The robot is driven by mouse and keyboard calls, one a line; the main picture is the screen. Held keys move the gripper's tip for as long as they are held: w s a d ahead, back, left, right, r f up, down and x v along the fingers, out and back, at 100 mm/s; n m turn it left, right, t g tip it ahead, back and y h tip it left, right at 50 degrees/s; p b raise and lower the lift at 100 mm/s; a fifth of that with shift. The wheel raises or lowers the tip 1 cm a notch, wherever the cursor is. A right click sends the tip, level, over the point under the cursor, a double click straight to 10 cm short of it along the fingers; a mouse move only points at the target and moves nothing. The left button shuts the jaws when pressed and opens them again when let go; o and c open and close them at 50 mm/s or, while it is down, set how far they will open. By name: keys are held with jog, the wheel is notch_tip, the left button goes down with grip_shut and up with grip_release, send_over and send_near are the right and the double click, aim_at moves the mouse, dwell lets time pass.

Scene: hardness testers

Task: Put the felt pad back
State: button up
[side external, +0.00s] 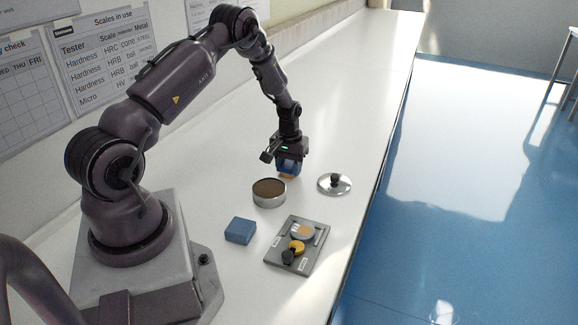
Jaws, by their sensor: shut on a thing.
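My gripper (289,170) is low over the bench, just behind the round metal tin, pointing down. It is shut on a small orange-tan piece (287,177), which may be the felt pad; only a thin edge shows below the blue fingertips. I cannot tell whether the piece touches the bench. The open round tin (269,199) has a brown surface inside; I cannot tell whether that is a pad or the tin's bottom. A shiny round lid (334,185) with a dark knob lies apart, right of the gripper.
A blue block (240,230) sits in front of the tin. A grey labelled tray (313,258) holds a tan-topped disc (302,231), a yellow piece (297,246) and a black knob (288,257). The white bench is clear behind; its right edge drops to a blue floor.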

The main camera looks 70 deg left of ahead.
aim_at(289, 164)
jog(key=shift+f, duration=0.15)
jog(key=o, duration=0.9)
jog(key=d+r+m+t, duration=0.1)
jog(key=d+r, duration=0.3)
jog(key=r, duration=0.7)
jog(key=d+r+m, duration=0.1)
jog(key=d+r, duration=0.3)
jog(key=r, duration=0.8)
jog(key=s+d+r+m+t, duration=0.2)
jog(key=s+d+r, duration=0.35)
jog(key=d, duration=0.25)
jog(key=s+d+r+m+t, duration=0.1)
jog(key=s+d+r+m, duration=0.25)
jog(key=d+r, duration=0.3)
jog(key=shift+m+t, duration=0.75)
jog(key=shift+t, duration=0.05)
jog(key=s+d, duration=0.1)
jog(key=s, duration=0.2)
jog(key=s+d, duration=0.4)
jog(key=s, duration=0.1)
jog(key=shift+s+d, duration=0.15)
jog(key=shift+s, duration=0.2)
